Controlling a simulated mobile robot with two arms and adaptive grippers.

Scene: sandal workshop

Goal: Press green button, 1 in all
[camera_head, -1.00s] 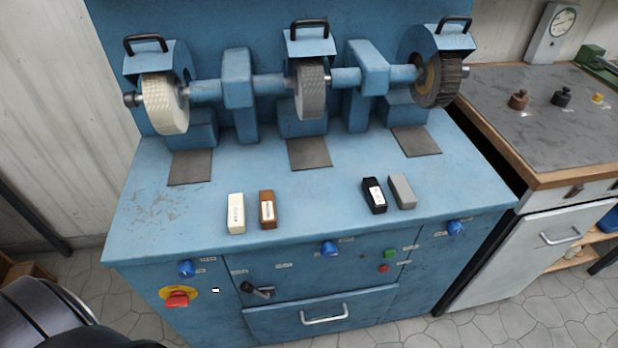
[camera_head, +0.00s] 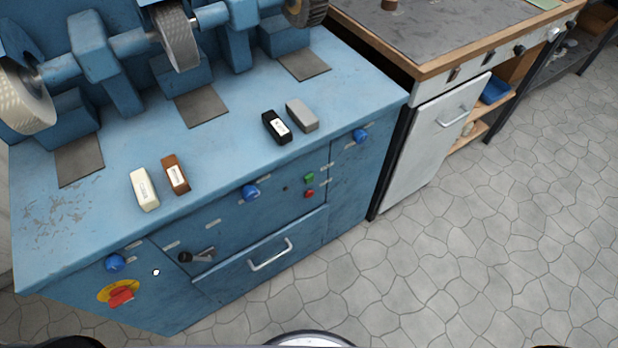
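The small green button (camera_head: 309,178) is on the front panel of the blue grinding machine, in the right part of the panel. A red button (camera_head: 309,194) sits just below it. Neither of my grippers can be made out in the head view.
The blue machine (camera_head: 235,140) carries several blocks on top. Blue knobs (camera_head: 251,193), a red-and-yellow switch (camera_head: 120,293) and a drawer handle (camera_head: 270,254) are on its front. A workbench (camera_head: 440,40) stands to the right. The tiled floor (camera_head: 480,250) at right is clear.

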